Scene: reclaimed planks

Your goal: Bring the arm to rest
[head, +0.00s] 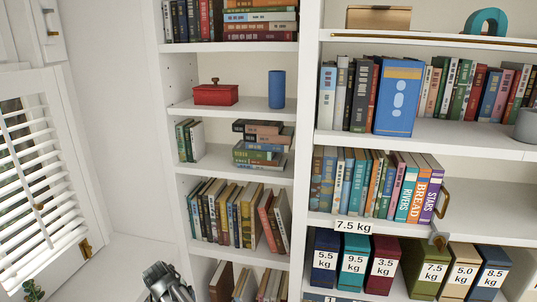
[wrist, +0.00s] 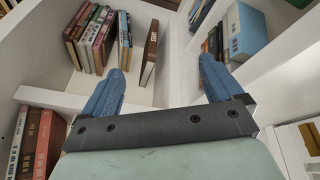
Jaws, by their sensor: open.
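My gripper (wrist: 162,66) shows in the wrist view with its two blue fingers spread apart. Nothing is between the fingers. Behind them is a white bookcase (wrist: 141,95), with an upright divider near the middle. A grey, metallic part shows at the lower edge of the head view, too cut off to tell what part it is. The rest of the arm is out of view.
In the head view, the bookcase (head: 308,90) holds many books, a red lidded box (head: 216,94), a blue cylinder (head: 277,89) and weight-labelled boxes (head: 382,265). A shuttered window (head: 25,190) is at left. Bare wall (head: 120,130) lies between.

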